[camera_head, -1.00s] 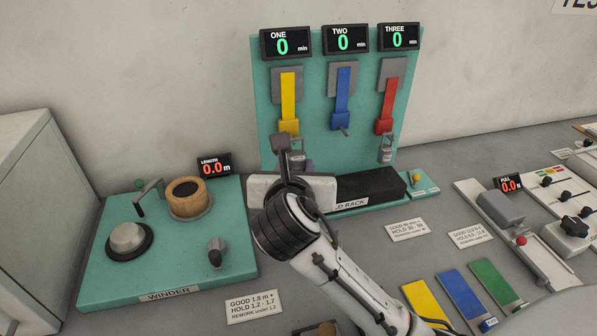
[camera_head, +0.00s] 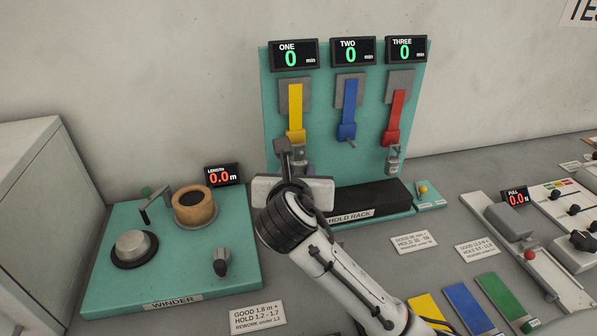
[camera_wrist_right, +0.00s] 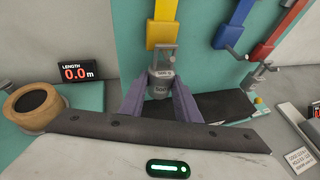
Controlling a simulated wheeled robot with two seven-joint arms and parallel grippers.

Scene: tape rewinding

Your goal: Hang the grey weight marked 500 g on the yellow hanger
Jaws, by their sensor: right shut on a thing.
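The grey weight marked 500 g (camera_wrist_right: 162,86) is between the two fingers of my right gripper (camera_wrist_right: 161,100) in the right wrist view. My right gripper (camera_head: 293,165) is shut on it, just below the yellow hanger. The yellow hanger (camera_head: 295,108) hangs under display ONE, and its lower end also shows in the wrist view (camera_wrist_right: 162,24). I cannot tell whether the loop is on the hook. My gripper hides most of the weight in the head view. My left gripper is not in view.
The blue hanger (camera_head: 348,105) shows a bare hook. The red hanger (camera_head: 396,115) has a small weight (camera_head: 393,158) at its lower end. The black hold rack (camera_head: 370,197) lies below the panel. The winder (camera_head: 110,278) is at left.

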